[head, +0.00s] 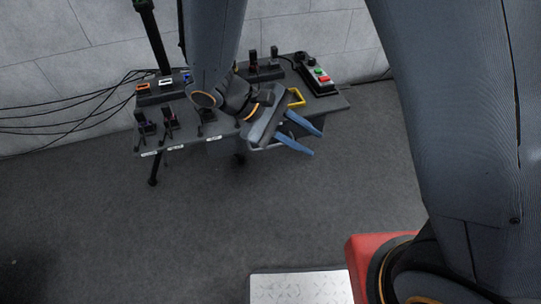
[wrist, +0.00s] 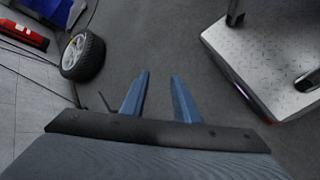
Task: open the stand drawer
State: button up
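The stand (head: 333,103) is a dark grey table against the back wall with instruments on top. The gripper covers much of the front there, so the drawer and any handle are not clear. My gripper (head: 317,144) is in front of the stand's front edge, its two blue fingers apart and pointing right and down. In the wrist view my gripper (wrist: 160,75) is open, with only bare floor between the fingers.
A yellow bar (head: 296,97) and a control box (head: 318,76) with red and green buttons are on the stand's right side. Cables run left. In the wrist view a wheel (wrist: 83,55) lies left and a metal plate platform (wrist: 262,52) right. Open floor lies in front.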

jog(key=w+a+f+n+t+h+b, duration=0.2)
jog(key=w+a+f+t+b, duration=0.3)
jog(key=f, duration=0.3)
jog(key=n+t+b, duration=0.3)
jog(key=t+b, duration=0.1)
jog(key=b, duration=0.4)
send_near(271, 146)
jog(key=w+d+f, duration=0.2)
jog(key=shift+h, duration=0.4)
jog(key=b+x, duration=0.2)
jog(key=x, duration=0.5)
jog(key=shift+d+r+b, duration=0.1)
jog(key=shift+r+b, duration=0.05)
jog(key=shift+b, duration=0.2)
grip_shut()
